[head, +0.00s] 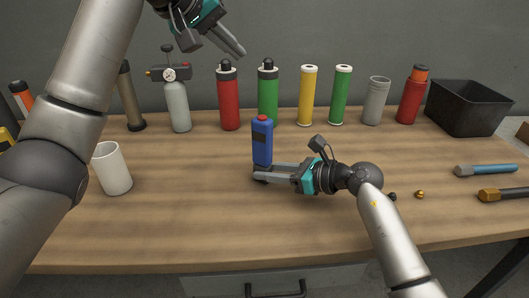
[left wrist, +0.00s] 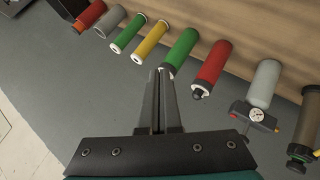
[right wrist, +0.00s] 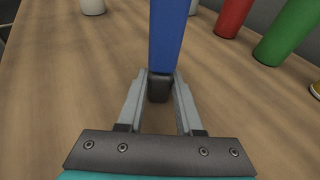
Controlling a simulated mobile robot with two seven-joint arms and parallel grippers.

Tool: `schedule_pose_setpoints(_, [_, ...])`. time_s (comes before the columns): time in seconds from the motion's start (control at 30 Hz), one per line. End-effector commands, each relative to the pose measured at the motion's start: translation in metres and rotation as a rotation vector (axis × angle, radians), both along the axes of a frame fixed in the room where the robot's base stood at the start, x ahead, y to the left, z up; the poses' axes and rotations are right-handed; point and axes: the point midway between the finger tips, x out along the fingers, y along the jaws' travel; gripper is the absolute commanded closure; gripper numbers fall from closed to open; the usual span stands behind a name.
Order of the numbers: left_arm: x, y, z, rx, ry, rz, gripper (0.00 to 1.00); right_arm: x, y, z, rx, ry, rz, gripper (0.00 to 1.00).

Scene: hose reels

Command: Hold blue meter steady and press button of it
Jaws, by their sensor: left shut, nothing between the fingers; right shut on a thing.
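The blue meter (head: 262,145) stands upright on the table with a red button (head: 262,118) on its top. My right gripper (head: 258,173) is shut on the lower part of the meter. In the right wrist view the blue body (right wrist: 168,35) rises between the two fingers and its dark lower end (right wrist: 159,88) sits between them. My left gripper (head: 240,52) is shut and empty, high up above the back row of bottles. In the left wrist view its fingers (left wrist: 160,72) are together with nothing between them. The meter is not seen in the left wrist view.
A back row holds a gauge bottle (head: 178,105), red (head: 229,100) and green bottles (head: 268,95), and several cylinders. A black bin (head: 468,108) stands at right. A white cup (head: 111,170) is left. Tools (head: 487,170) lie right. The table front is clear.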

Motion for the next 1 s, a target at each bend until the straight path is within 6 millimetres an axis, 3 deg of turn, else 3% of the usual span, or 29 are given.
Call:
schedule_pose_setpoints(0.1, [-0.022, -0.027, 0.001, 0.051, 0.006, -0.109, 1.0, 0.0, 0.0, 0.0, 0.0, 0.001, 0.0, 0.96])
schedule_pose_setpoints(0.27, [-0.038, -0.043, -0.001, 0.086, 0.013, -0.181, 1.0, 0.0, 0.0, -0.001, 0.0, 0.001, 0.0, 0.96])
schedule_pose_setpoints(0.47, [-0.04, -0.045, -0.015, 0.093, 0.017, -0.192, 1.0, 0.0, 0.0, 0.0, -0.001, 0.001, 0.0, 0.96])
schedule_pose_setpoints(1.0, [-0.039, -0.044, -0.082, 0.09, 0.014, -0.189, 1.0, 0.0, 0.0, 0.0, -0.001, 0.001, 0.0, 0.96])
